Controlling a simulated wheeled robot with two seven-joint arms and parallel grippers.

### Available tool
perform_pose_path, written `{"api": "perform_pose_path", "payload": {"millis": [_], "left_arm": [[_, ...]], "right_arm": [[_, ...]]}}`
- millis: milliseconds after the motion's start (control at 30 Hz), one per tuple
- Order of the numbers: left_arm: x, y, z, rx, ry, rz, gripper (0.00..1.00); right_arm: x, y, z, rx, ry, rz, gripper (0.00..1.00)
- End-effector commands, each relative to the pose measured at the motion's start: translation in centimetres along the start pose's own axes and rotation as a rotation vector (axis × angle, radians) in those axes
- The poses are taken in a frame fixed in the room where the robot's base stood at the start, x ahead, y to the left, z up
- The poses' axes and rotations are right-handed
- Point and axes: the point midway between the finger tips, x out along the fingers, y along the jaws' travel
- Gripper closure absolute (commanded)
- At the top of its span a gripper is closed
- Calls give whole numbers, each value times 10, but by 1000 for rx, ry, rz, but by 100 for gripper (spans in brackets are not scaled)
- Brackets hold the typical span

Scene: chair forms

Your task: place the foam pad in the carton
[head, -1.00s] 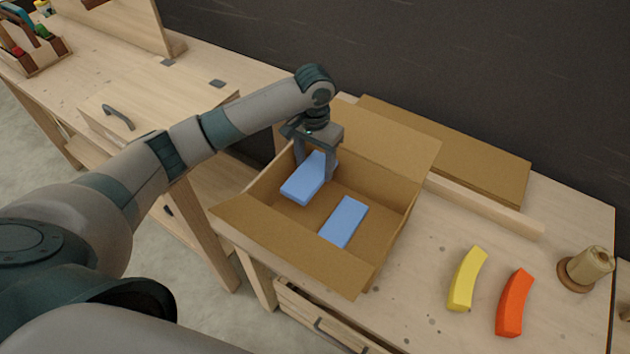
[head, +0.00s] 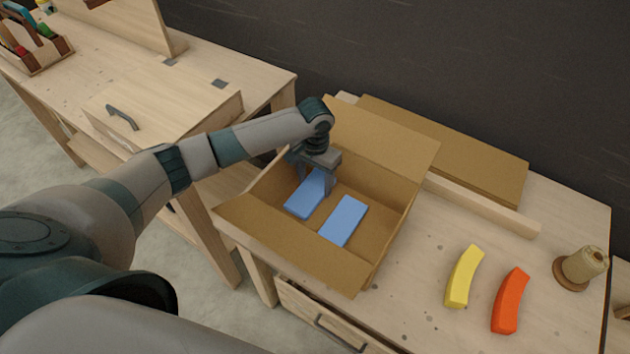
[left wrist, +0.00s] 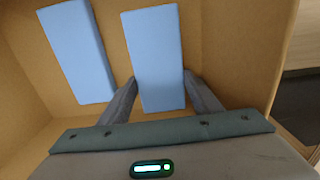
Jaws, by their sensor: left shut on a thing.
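The open carton (head: 382,225) stands on the workbench with its flaps spread. My left gripper (head: 318,185) reaches down inside it and is shut on a blue foam pad (head: 303,200), low in the carton's left part. A second blue pad (head: 344,220) lies on the carton floor to the right, apart from the held one. In the left wrist view the held pad (left wrist: 155,60) sits between my two fingers and the other pad (left wrist: 77,50) lies to its left. Whether the held pad touches the floor, I cannot tell. My right gripper is not in view.
A yellow curved piece (head: 464,277) and an orange one (head: 510,300) lie on the bench right of the carton, near a thread spool (head: 584,265). Flat cardboard (head: 470,155) lies behind. A second bench with a tool caddy (head: 38,48) stands at the left.

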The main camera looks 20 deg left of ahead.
Motion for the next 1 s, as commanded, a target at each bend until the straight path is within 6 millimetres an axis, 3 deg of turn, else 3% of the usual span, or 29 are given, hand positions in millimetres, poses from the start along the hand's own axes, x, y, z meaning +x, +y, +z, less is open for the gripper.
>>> {"api": "perform_pose_path", "payload": {"millis": [467,500,567,1000], "left_arm": [[9,0,0,0,1,0,63],[9,0,0,0,2,0,38],[9,0,0,0,2,0,24],[5,0,-1,0,2,0,24]], "right_arm": [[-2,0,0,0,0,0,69],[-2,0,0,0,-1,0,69],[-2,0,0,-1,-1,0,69],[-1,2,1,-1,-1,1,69]]}}
